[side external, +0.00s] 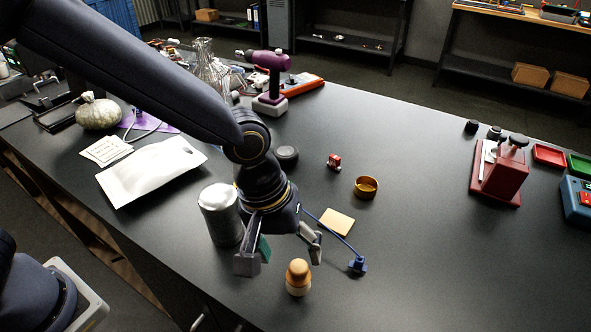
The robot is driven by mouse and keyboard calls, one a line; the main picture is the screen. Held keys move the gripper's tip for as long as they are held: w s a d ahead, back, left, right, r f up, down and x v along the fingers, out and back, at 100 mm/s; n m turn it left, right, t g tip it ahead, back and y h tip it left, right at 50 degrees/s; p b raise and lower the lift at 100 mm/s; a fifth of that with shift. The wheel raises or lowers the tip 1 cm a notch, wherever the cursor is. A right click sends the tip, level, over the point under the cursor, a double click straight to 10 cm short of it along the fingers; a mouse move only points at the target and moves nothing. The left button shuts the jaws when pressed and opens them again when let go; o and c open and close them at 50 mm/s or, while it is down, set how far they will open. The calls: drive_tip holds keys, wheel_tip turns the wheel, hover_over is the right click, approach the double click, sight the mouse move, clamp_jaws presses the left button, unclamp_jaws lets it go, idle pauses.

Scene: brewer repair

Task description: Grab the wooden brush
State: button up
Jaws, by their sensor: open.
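The wooden brush (298,272) appears as a small upright piece with a rounded orange-brown wooden top and a paler lower part. It stands on the dark table near the front edge. My gripper (281,256) is open and empty, pointing down, with its two fingers spread apart. In this view the brush shows just below and slightly right of the gap between the fingers. I cannot tell how high the fingers are above the table or whether they touch the brush.
A metal canister (220,215) stands close left of my gripper. A tan square pad (337,222) and a blue tool (357,264) lie to the right, with a brass ring (366,188) behind. A red stand (500,175) is farther right. The table's right front is clear.

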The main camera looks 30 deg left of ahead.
sight(294, 267)
drive_tip(key=x, duration=0.5)
drive_tip(key=c, duration=1.2)
